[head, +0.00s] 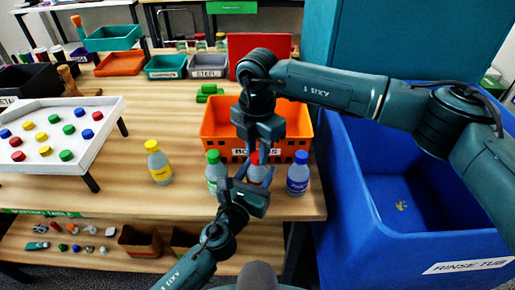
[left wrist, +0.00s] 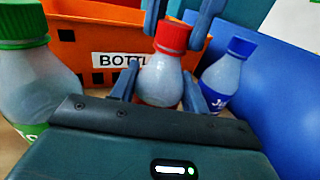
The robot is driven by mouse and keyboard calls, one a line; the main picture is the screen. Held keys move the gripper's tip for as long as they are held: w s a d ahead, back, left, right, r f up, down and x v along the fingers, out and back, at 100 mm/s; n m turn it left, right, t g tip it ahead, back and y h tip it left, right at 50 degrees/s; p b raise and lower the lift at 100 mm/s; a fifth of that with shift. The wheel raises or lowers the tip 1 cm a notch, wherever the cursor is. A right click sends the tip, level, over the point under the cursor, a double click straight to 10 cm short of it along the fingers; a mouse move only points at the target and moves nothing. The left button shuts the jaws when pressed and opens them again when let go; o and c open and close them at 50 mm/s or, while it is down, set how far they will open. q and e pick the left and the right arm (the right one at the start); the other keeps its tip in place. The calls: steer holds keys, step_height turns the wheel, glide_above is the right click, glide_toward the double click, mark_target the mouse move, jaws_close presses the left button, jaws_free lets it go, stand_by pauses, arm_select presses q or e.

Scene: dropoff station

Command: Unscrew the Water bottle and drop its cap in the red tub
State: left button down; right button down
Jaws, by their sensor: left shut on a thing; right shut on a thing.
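A bottle with a red cap (head: 257,174) stands upright at the table's front edge, between a green-capped bottle (head: 213,172) and a blue-capped bottle (head: 298,174). My left gripper (head: 256,181) is shut on the red-capped bottle's body; its fingers flank it in the left wrist view (left wrist: 160,88). My right gripper (head: 259,156) points down from above and is shut on the red cap (left wrist: 173,37). The cap sits on the bottle's neck. The red-capped bottle's label is hidden, so I cannot tell whether it reads Water. A yellow-capped bottle (head: 159,164) stands further left.
An orange crate labelled for bottles (head: 215,118) stands right behind the bottles. The blue rinse tub (head: 400,228) is at the right. A white tray of coloured caps (head: 60,108) is at the left. Small bins and a red upright object (head: 258,44) stand at the back.

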steer(key=n, duration=0.7)
steer(key=shift+n, duration=0.3)
steer(key=n, duration=1.2)
steer(key=shift+r+n, duration=0.1)
steer(key=shift+n, duration=0.2)
steer(key=n, duration=1.4)
steer(key=shift+n, duration=0.4)
steer(key=n, duration=1.2)
steer(key=shift+n, duration=0.3)
steer(key=n, duration=0.6)
steer(key=shift+r, duration=0.1)
steer(key=shift+r, duration=0.2)
